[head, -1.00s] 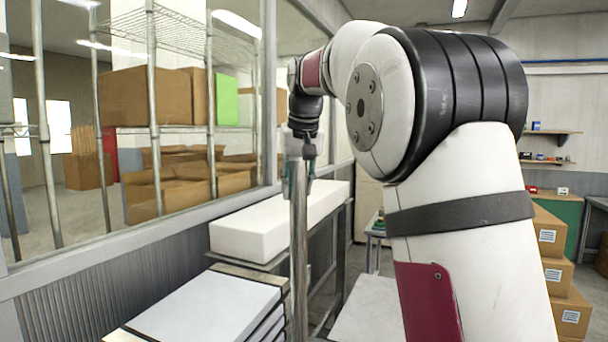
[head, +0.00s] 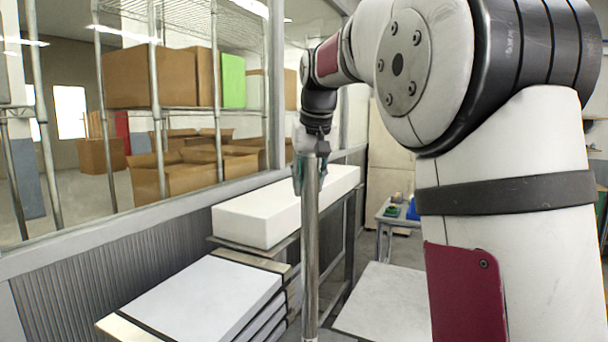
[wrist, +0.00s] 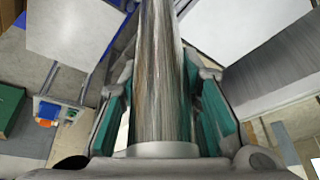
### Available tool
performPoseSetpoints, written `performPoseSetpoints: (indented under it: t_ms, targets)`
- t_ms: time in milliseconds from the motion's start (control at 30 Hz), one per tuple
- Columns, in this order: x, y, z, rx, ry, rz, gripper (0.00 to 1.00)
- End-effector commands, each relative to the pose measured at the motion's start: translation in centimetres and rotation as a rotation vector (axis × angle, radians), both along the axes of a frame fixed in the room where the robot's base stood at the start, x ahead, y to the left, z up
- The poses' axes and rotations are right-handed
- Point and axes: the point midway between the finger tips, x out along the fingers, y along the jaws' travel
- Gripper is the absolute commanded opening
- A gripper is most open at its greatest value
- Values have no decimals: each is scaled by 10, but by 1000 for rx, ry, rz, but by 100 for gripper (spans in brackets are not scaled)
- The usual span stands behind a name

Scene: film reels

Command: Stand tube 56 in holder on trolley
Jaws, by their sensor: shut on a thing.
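A long grey metal tube (head: 310,245) hangs upright from my gripper (head: 312,165) in the head view. Its lower end reaches down near the bottom edge of the picture. In the wrist view the tube (wrist: 160,75) runs between the two green-padded fingers of my gripper (wrist: 165,115), with a pale ring at its near end. No number shows on the tube. I cannot pick out a holder or say for sure which thing is the trolley.
A white block (head: 270,215) lies on a stand by the window wall. A stack of white-topped boards (head: 205,300) is at front left. A pale flat surface (head: 380,305) lies right of the tube. A small table (head: 395,222) with small items stands farther back.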

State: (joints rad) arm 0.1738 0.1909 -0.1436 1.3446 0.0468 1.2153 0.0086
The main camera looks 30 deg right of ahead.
Motion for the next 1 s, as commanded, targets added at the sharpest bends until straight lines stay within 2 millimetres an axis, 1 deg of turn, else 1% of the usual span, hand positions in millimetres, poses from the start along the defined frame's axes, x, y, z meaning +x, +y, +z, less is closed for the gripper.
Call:
performPoseSetpoints:
  t_ms: [100,300,1000]
  targets:
    - [1,-1,-8,-1,-2,-1,0]
    - [0,-1,-13,-2,-3,0,0]
    - [-1,0,-14,-2,-3,0,0]
